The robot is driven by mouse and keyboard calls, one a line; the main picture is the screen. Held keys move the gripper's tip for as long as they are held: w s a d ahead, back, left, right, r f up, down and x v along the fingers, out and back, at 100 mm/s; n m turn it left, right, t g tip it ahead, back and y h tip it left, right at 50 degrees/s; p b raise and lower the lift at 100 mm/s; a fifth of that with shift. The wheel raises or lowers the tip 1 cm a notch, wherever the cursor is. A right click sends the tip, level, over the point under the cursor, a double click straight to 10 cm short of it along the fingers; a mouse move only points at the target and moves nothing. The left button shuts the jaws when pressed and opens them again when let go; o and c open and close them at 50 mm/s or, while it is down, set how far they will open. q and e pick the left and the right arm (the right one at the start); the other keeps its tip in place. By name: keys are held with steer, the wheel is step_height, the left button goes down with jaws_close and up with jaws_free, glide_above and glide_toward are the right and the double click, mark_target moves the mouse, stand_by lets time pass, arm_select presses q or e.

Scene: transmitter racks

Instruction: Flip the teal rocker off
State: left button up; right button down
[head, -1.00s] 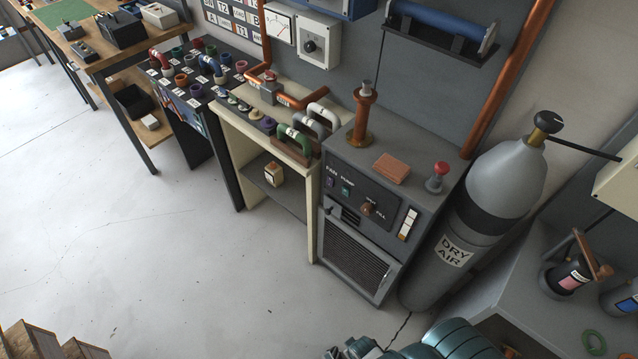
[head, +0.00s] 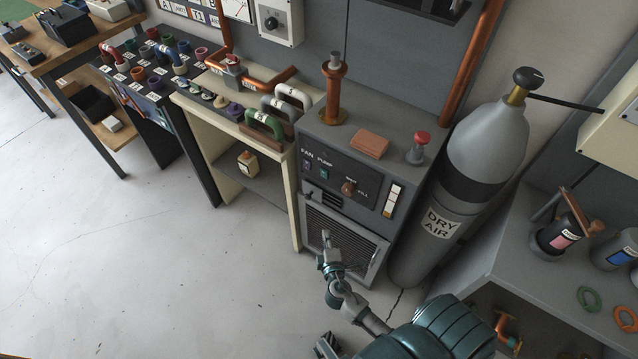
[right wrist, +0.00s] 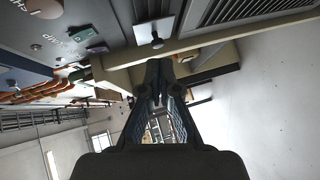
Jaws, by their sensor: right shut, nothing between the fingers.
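The teal rocker (head: 324,172) sits beneath the PUMP label on the dark front panel of the grey cabinet (head: 378,262). It also shows in the right wrist view (right wrist: 85,33), up and left of the fingers. Its tilt is too small to tell. My right gripper (head: 325,238) is shut and empty in front of the cabinet's grille, below the panel and apart from the rocker. Its fingers (right wrist: 158,75) meet in the right wrist view. A dark part at the bottom edge looks like my left gripper (head: 325,345); its jaws are unclear.
A purple rocker (head: 306,165) is left of the teal one, under FAN. A brown knob (head: 348,188) and pale indicators (head: 394,199) are to the right. The DRY AIR cylinder (head: 470,195) stands beside the cabinet. The floor (head: 150,260) at left is clear.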

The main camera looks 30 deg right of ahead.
arm_select(q)
step_height(320, 180, up, 4)
steer(key=shift+f+b, duration=0.1)
steer(key=shift+b, duration=0.25)
arm_select(e)
step_height(320, 180, up, 10)
steer(key=w+n+t, duration=0.2)
steer(key=n+t, duration=0.1)
steer(key=shift+w+a+f+t+h, duration=0.2)
steer(key=shift+w+a+t+h, duration=0.05)
steer(key=shift+a+t+h, duration=0.15)
arm_select(q)
steer(key=shift+a, duration=0.1)
arm_select(e)
steer(key=shift+w, duration=0.15)
steer(key=p, duration=0.1)
glide_toward(320, 171)
steer(key=a+x, duration=0.1)
steer(key=x, duration=0.4)
arm_select(q)
steer(key=shift+d+f, duration=0.2)
steer(key=shift+f, duration=1.95)
arm_select(e)
steer(key=shift+w+d, duration=0.5)
steer(key=shift+d, duration=0.25)
